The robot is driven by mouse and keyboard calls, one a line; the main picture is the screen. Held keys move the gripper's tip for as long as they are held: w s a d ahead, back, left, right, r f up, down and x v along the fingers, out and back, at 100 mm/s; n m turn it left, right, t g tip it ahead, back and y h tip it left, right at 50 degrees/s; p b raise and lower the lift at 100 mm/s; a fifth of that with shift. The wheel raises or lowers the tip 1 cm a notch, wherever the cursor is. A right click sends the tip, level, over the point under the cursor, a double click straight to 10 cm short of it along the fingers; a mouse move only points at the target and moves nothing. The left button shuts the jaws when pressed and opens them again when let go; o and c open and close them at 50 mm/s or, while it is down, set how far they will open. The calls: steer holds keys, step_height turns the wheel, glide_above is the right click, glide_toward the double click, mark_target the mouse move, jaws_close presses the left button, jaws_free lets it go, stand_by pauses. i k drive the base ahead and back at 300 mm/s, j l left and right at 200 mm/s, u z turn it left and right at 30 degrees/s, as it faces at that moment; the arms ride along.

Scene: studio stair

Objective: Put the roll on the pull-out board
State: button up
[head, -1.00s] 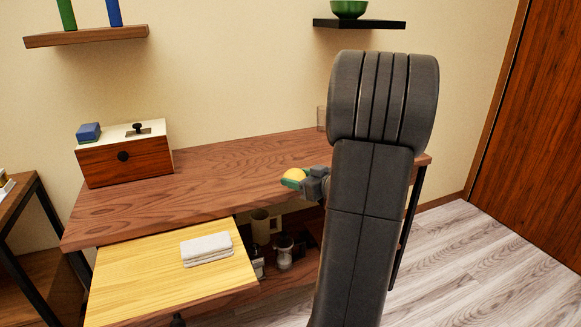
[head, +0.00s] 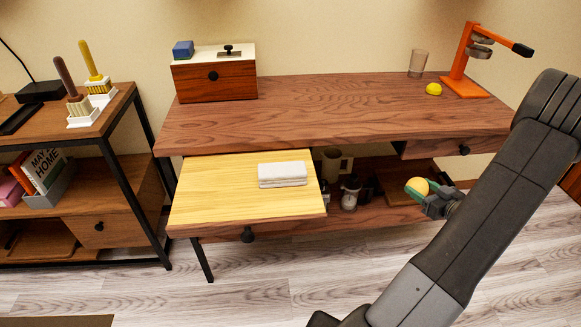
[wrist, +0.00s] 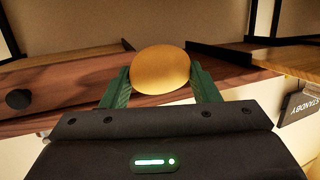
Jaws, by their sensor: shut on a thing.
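The roll (head: 418,186) is a rounded golden-brown bun held between the green fingers of my gripper (head: 431,197). In the wrist view the roll (wrist: 160,70) sits between the two fingertips (wrist: 160,84). The gripper is shut on it, in the air in front of the desk's right side. The pull-out board (head: 235,205) is a pale yellow wooden slab extended from the desk's front left. A folded white cloth (head: 283,174) lies on its right part. The rest of the board is bare. My gripper is to the right of the board, apart from it.
The desk (head: 330,112) carries a box (head: 214,80) with a blue block, a glass (head: 417,63), a yellow dome (head: 433,89) and an orange press (head: 463,70). A mug (head: 333,163) and jars stand on the lower shelf. A side rack (head: 120,180) stands left.

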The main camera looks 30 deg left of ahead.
mark_target(219, 191)
steer(key=k+j+z, duration=0.15)
steer(key=z, duration=0.3)
steer(key=k+j+z, duration=0.15)
steer(key=j+z, duration=0.25)
steer(key=k+z, duration=0.2)
steer(key=z, duration=0.25)
steer(key=k+j+z, duration=0.1)
steer(key=k, duration=0.35)
steer(key=k+j+z, duration=0.1)
steer(key=k+j, duration=0.15)
steer(key=k, duration=0.2)
steer(key=k+j+z, duration=0.15)
steer(key=k, duration=0.3)
